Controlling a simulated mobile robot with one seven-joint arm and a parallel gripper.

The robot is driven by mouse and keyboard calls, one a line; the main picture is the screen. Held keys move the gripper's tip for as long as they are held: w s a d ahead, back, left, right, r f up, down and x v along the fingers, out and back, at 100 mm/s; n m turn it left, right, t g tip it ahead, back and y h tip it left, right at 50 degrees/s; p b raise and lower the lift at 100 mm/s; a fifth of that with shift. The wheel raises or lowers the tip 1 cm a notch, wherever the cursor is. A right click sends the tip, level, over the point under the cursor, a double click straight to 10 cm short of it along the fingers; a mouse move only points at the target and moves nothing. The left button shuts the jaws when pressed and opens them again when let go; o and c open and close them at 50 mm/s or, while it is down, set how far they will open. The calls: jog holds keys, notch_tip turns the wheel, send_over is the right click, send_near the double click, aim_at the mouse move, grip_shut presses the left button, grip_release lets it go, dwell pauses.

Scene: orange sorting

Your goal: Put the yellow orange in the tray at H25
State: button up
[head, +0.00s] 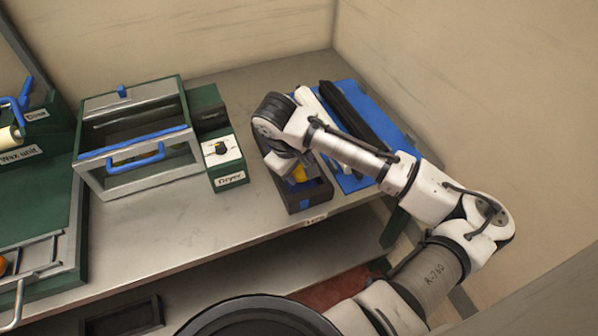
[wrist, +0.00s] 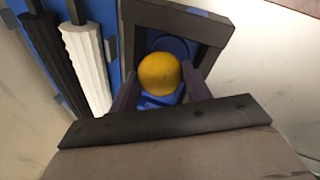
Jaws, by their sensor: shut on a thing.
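The yellow orange (wrist: 159,74) sits between the fingers of my gripper (wrist: 158,88) in the wrist view. My gripper is shut on it. In the head view the orange (head: 299,173) shows just under my wrist. A dark tray (head: 318,192) with a blue patch lies under and around the orange at the front edge of the bench. In the wrist view the tray's dark rim (wrist: 180,16) frames a blue inside behind the orange. I cannot tell whether the orange touches the tray's bottom. The label on the bench edge near the tray is too small to read.
A blue mat (head: 377,117) with a white and a black ridged bar lies right of the tray. The green dryer unit (head: 229,165) stands to the left, beside a metal frame box with a blue handle (head: 135,158). Bare bench lies in front of the dryer.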

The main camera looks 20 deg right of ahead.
aim_at(299, 177)
notch_tip(299, 177, down, 3)
jog(key=shift+r, duration=0.1)
jog(key=shift+s+f+b, duration=0.25)
jog(key=shift+f+b, duration=0.1)
jog(key=shift+f, duration=0.25)
jog(key=o, duration=0.7)
jog(key=shift+o, duration=0.2)
jog(key=shift+r+p, duration=0.45)
jog(key=shift+r, duration=0.05)
jog(key=shift+w+a+r, duration=0.15)
jog(key=shift+r, duration=0.05)
jog(key=b+v, duration=0.2)
jog(key=v, duration=0.9)
jog(key=shift+r, duration=0.45)
